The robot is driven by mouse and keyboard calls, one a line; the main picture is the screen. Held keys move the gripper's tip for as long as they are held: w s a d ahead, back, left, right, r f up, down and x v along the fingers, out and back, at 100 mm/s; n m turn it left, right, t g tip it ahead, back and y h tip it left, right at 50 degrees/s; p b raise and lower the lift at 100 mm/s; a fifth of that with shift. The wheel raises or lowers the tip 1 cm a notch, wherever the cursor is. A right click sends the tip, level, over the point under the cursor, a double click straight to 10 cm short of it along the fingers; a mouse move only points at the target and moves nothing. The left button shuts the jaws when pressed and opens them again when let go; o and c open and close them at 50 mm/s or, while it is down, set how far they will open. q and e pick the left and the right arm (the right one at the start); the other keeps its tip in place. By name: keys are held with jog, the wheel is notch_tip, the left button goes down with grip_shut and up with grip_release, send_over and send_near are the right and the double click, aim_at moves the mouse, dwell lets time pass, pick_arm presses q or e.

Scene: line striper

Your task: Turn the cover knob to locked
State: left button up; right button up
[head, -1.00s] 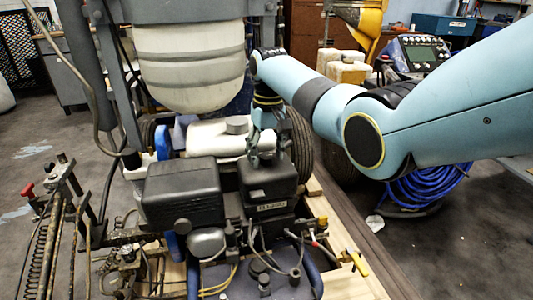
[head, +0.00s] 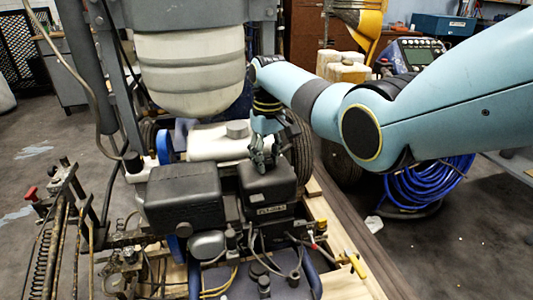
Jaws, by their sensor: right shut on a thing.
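The black engine cover (head: 268,187) is the smaller box at the middle of the head view, with a pale label on its front. My right gripper (head: 263,166) points down onto the top of this cover, near its back edge. Its dark fingers are shut on the cover knob, which is mostly hidden between them, so I cannot read its turn. My left gripper is not in view.
A larger black box (head: 183,195) stands just left of the cover. A white tank (head: 215,142) lies behind, and a big pale tank (head: 193,70) hangs above. Hoses and a yellow-handled valve (head: 357,265) are in front. A blue hose coil (head: 425,185) lies right.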

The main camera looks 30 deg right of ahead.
jog(key=n+p, duration=0.1)
jog(key=n, duration=0.1)
jog(key=shift+r+n, duration=0.15)
jog(key=shift+n, duration=0.25)
jog(key=n+p, duration=0.1)
jog(key=n, duration=0.2)
jog(key=shift+n, duration=0.3)
jog(key=n+p, duration=0.1)
jog(key=n, duration=0.3)
jog(key=shift+n, duration=0.3)
jog(key=shift+a+n, duration=0.1)
jog(key=shift+n, duration=2.1)
jog(key=o, duration=1.1)
jog(key=shift+o, duration=0.2)
notch_tip(320, 180, up, 12)
jog(key=shift+w, duration=0.2)
